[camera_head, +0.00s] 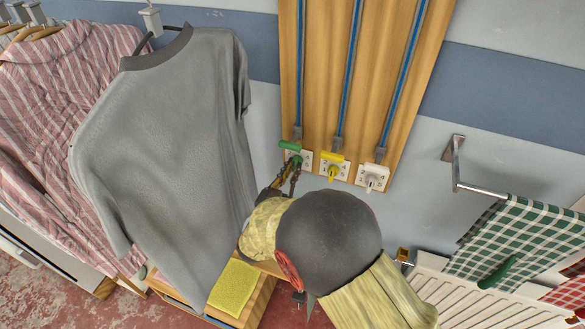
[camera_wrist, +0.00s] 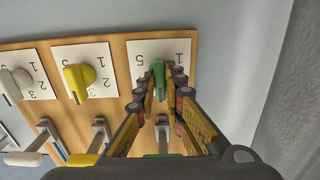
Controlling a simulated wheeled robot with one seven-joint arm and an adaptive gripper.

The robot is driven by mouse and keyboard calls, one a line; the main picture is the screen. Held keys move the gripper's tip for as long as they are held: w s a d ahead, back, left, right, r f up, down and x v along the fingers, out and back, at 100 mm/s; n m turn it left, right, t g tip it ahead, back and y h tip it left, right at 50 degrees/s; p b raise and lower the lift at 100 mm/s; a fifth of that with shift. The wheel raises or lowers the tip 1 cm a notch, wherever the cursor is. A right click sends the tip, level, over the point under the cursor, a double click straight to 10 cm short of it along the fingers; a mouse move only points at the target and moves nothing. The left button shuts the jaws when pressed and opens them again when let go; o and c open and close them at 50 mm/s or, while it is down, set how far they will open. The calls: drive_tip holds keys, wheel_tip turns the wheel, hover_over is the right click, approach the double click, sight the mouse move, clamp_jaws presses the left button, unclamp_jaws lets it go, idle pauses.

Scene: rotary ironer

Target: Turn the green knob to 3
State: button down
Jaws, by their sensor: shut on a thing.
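The green knob (camera_wrist: 158,76) sits on a white number plate on the wooden board. In the wrist view the fingers of my gripper (camera_wrist: 164,86) lie on both sides of it and are shut on it. A 5 and a 1 show on its plate; the other numbers are hidden by the knob and fingers. I cannot tell which number the knob points at. In the head view the green knob (camera_head: 297,160) is small and partly covered by my gripper (camera_head: 293,171), which reaches up to it from below.
A yellow knob (camera_head: 333,172) and a white knob (camera_head: 371,181) sit beside it on their own plates. A green bar (camera_head: 289,146) hangs just above the green knob. A grey shirt (camera_head: 170,140) hangs close on the left. A towel rail (camera_head: 475,187) projects at the right.

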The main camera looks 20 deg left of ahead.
drive_tip(key=shift+w+r, duration=0.1)
drive_tip(key=shift+r, duration=0.2)
drive_tip(key=c, duration=2)
unclamp_jaws()
drive_tip(key=shift+o, duration=0.6)
drive_tip(key=shift+f, duration=0.15)
drive_tip(key=s+a, duration=0.1)
drive_tip(key=s, duration=1.1)
drive_tip(key=shift+f, duration=0.1)
